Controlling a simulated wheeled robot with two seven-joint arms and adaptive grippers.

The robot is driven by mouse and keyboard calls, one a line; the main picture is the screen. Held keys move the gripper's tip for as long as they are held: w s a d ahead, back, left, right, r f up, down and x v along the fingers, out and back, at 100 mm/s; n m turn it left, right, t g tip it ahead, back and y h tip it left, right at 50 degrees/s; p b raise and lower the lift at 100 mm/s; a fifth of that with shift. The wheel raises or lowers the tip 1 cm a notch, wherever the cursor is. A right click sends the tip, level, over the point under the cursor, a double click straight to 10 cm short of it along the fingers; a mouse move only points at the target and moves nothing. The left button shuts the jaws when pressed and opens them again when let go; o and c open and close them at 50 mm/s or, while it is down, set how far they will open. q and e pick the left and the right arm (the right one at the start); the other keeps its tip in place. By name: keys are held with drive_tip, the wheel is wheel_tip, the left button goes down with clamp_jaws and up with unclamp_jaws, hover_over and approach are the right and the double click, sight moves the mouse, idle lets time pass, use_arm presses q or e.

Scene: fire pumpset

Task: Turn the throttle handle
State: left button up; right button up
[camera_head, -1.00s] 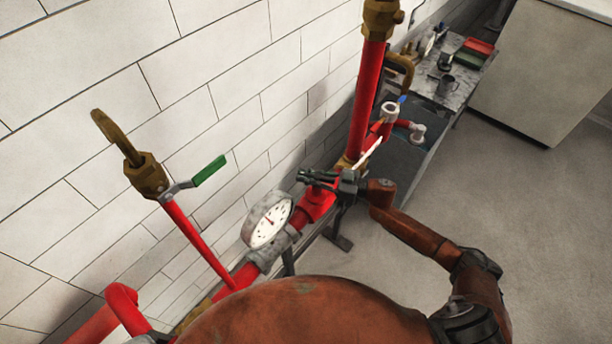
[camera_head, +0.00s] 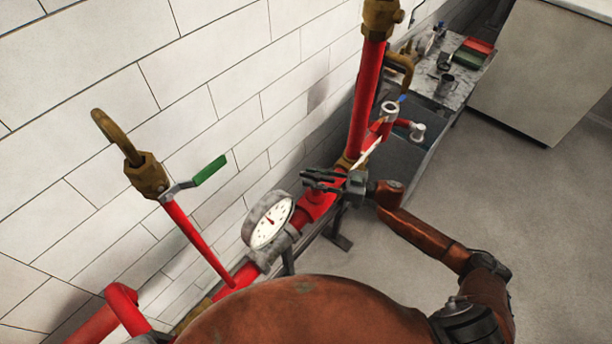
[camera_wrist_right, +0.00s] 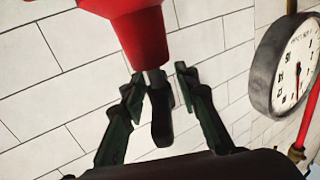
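In the right wrist view, a dark lever (camera_wrist_right: 161,118), which looks like the throttle handle, is on a short grey stem below a red pipe part (camera_wrist_right: 142,35). My right gripper (camera_wrist_right: 158,76) has its two dark fingers apart, one on each side of the lever. I see gaps and no clear contact. In the head view my right gripper (camera_head: 308,180) is beside the red pipe, right of the gauge, and hides the lever. My left gripper is in neither view.
A round white gauge (camera_head: 269,221) is close to the right gripper and also shows in the wrist view (camera_wrist_right: 295,72). A green-handled valve (camera_head: 210,170) stands at left. A red upright pipe (camera_head: 366,100) and a tiled wall are behind. The floor at right is clear.

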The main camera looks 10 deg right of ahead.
drive_tip(key=v, duration=0.9)
drive_tip(key=shift+d, duration=0.2)
drive_tip(key=shift+s+f, duration=0.1)
